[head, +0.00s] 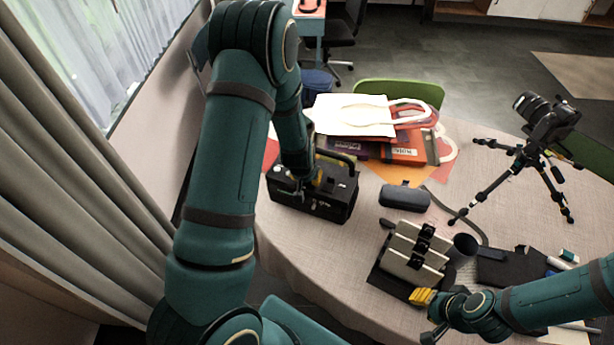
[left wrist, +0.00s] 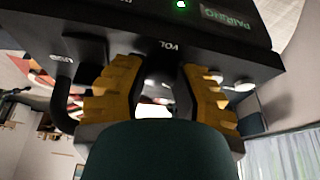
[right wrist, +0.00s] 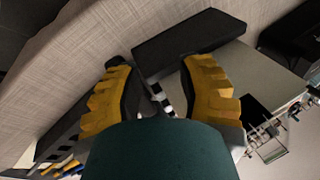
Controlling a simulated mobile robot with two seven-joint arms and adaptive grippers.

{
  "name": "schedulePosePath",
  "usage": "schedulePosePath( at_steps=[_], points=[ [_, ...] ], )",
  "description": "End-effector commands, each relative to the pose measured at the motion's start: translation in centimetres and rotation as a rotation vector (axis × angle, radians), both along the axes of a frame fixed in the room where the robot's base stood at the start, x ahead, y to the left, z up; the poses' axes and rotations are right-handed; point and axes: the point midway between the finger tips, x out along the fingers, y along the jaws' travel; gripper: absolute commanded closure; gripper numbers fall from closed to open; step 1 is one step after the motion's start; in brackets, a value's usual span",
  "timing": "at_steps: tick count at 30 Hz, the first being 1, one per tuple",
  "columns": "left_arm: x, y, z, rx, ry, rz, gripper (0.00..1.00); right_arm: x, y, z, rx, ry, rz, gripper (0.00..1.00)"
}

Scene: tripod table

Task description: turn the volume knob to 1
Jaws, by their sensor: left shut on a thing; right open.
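The black box-shaped device (head: 340,208) with a carry handle stands at the left side of the table. In the left wrist view its panel (left wrist: 240,45) shows a "VOL" label, a "PAIRING" label and a green light. My left gripper (head: 304,188) is at the device's panel. In the left wrist view its yellow fingers (left wrist: 160,75) are closed around the dark volume knob just by the "VOL" label. The knob is mostly hidden, and its pointer cannot be read. My right gripper (head: 424,297) is open and empty at the table's front right; its fingers also show in the right wrist view (right wrist: 158,88).
A dark case (head: 405,196) lies right of the device. A cream stand with black clips (head: 410,255) is near my right gripper. A camera on a tripod (head: 530,155) stands at right. Bags and books (head: 350,118) lie behind the device.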

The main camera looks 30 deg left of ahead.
Motion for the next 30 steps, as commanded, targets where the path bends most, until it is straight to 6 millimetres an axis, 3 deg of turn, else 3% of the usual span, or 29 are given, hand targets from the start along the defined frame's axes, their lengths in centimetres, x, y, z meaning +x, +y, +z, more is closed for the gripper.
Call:
schedulePosePath(
  at_steps=[4, 5, 6, 7, 20, 30],
  points=[
    [-0.22, -0.05, -0.18, -0.001, 0.007, -0.001, 1.00, 0.00, -0.01, -0.01, 0.000, 0.000, 0.000, 0.62],
    [-0.22, -0.05, -0.18, -0.001, 0.007, -0.001, 0.58, 0.00, -0.01, -0.01, 0.000, 0.000, 0.000, 0.62],
    [-0.22, -0.05, -0.18, -0.001, 0.007, -0.001, 0.44, 0.00, -0.01, -0.01, 0.000, 0.000, 0.000, 0.62],
    [-0.20, -0.04, -0.17, -0.001, 0.007, -0.001, 0.37, 0.00, -0.01, -0.01, 0.000, 0.000, 0.000, 0.62],
    [-0.08, 0.03, -0.10, -0.002, 0.002, -0.043, 0.37, -0.01, -0.01, -0.20, 0.000, 0.000, 0.000, 0.62],
    [-0.11, 0.34, -0.01, -0.001, 0.001, -0.316, 0.37, 0.00, 0.00, -0.27, 0.000, 0.000, 0.000, 0.62]
  ],
)
